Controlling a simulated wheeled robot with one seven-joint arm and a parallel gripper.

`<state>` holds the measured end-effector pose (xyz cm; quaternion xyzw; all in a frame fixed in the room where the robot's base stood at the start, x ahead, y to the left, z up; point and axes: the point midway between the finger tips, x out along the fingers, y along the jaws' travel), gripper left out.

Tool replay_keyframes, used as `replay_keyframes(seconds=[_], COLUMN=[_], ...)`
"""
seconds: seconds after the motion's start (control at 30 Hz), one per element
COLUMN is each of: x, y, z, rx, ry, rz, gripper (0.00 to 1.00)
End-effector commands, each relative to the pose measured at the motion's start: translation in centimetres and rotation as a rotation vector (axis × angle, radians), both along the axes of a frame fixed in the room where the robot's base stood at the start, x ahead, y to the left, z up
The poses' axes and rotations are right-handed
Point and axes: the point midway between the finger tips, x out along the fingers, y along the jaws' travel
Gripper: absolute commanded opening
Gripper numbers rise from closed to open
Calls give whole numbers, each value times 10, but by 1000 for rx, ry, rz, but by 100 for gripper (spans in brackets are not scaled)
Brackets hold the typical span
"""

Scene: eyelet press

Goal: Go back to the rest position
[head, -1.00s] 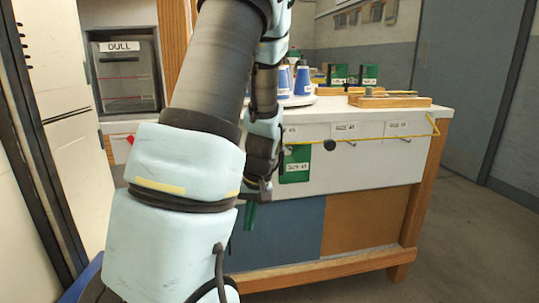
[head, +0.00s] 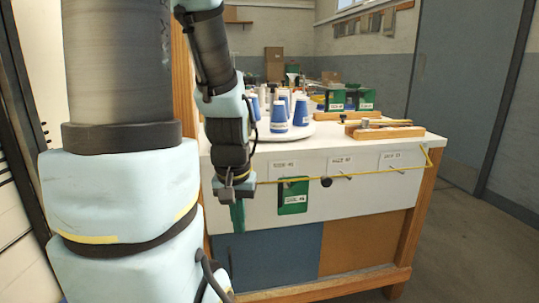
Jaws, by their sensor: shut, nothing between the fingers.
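My gripper (head: 236,192) hangs from my arm at the left front of the white workbench (head: 345,190). Its fingers point down and look shut. A dark green strip (head: 238,216) shows just below the fingers, and I cannot tell whether it is behind them on the bench front. A green card (head: 293,197) hangs on the bench front to the right of my gripper, apart from it.
Several blue and white cones (head: 279,115) stand on a round white tray (head: 305,130) on the bench. Green boxes (head: 350,96) and wooden blocks (head: 385,131) are behind and right. A yellow rod (head: 400,169) runs along the bench front. The floor at right is clear.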

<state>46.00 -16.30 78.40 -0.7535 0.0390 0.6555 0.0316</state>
Motion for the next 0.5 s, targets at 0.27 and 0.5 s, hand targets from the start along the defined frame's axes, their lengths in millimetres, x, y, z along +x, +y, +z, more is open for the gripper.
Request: replay_keyframes(seconds=[0.27, 0.5], x=[0, 0], y=[0, 0], z=[106, 149], rx=[0, 0], ry=[0, 0], rz=[0, 0], gripper=[0, 0])
